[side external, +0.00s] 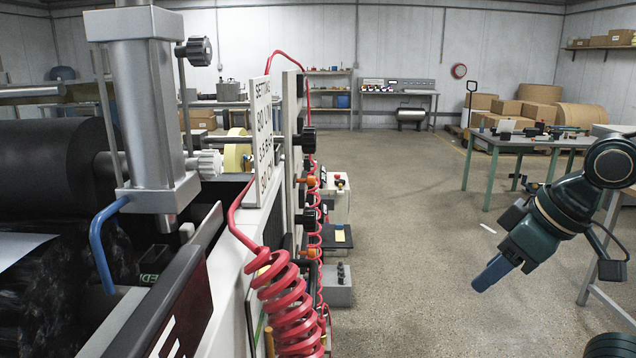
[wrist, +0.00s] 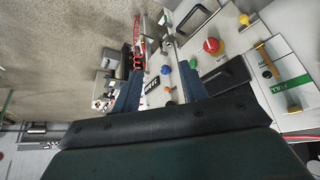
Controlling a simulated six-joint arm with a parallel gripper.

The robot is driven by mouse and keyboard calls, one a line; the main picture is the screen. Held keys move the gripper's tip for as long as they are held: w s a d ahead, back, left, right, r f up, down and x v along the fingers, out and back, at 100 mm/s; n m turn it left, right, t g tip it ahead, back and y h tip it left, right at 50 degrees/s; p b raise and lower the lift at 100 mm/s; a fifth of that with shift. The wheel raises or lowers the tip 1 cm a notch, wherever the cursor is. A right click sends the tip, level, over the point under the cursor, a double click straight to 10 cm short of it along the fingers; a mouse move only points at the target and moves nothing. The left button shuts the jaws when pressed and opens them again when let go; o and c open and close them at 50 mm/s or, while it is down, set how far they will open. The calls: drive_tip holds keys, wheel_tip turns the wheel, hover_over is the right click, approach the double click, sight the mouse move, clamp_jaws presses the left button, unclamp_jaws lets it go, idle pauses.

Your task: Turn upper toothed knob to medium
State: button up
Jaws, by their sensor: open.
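Several knobs show on the coating machine in the side external view. A black toothed knob (side external: 199,51) sits high beside the grey cylinder, and a pale toothed knob (side external: 208,163) sits lower. Another black knob (side external: 305,139) sits on the machine's right face, above a second black one (side external: 306,217). I cannot tell which is the upper toothed knob or read its setting. My gripper (side external: 481,283) is open and empty, well to the right of the machine over the floor. In the wrist view my gripper (wrist: 160,97) has its blue fingers spread, with the machine's panel beyond.
A coiled red hose (side external: 285,300) hangs along the machine's right face. A settings sign (side external: 262,145) stands by the cylinder. The wrist view shows a red button (wrist: 211,46), a blue knob (wrist: 165,70) and an orange knob (wrist: 168,90). The floor between machine and gripper is clear.

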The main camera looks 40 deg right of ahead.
drive_tip(key=n+t+y, duration=0.7)
drive_tip(key=n+y, duration=0.4)
drive_tip(key=y, duration=0.2)
approach(210, 51)
drive_tip(key=v, duration=0.5)
drive_tip(key=shift+a+r, duration=0.1)
drive_tip(key=shift+a, duration=0.15)
drive_tip(key=shift+w+a, duration=0.1)
drive_tip(key=shift+w, duration=0.05)
drive_tip(key=shift+x, duration=6.8)
drive_tip(key=shift+w, duration=0.1)
clamp_jaws()
